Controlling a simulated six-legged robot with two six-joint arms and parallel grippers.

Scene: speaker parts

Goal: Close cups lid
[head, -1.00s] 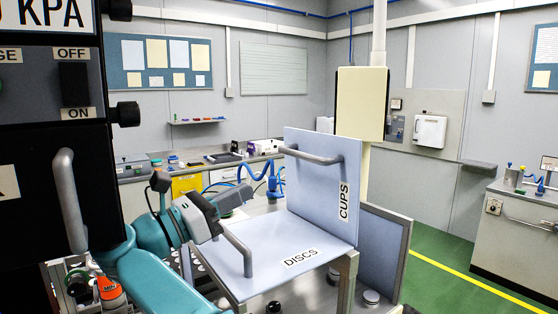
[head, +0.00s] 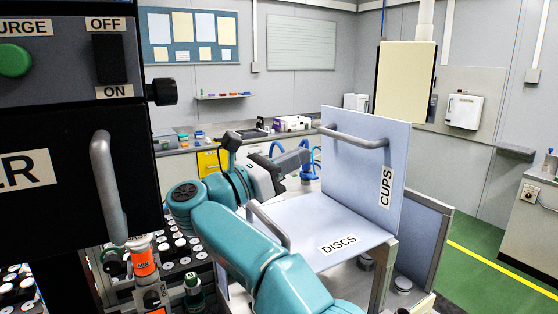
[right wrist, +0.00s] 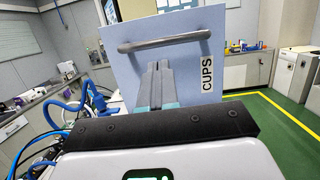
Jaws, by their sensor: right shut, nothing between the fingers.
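The CUPS lid (head: 365,165) is a pale blue panel standing upright, with a grey bar handle (head: 354,137) near its top. It also fills the upper middle of the right wrist view (right wrist: 195,70). The DISCS lid (head: 310,228) lies flat in front of it, with its own handle at its left side. My right gripper (head: 306,157) is shut and empty, just left of the upright lid in the head view. In the right wrist view its closed fingers (right wrist: 154,68) point towards the lid's face, below the handle. Contact cannot be told. My left gripper is not in view.
A dark control panel (head: 75,80) with knobs and a grey handle takes up the left side. Several small capped parts (head: 185,250) stand below it. A cream box (head: 405,82) on a post stands behind the lid. Green floor lies open at right.

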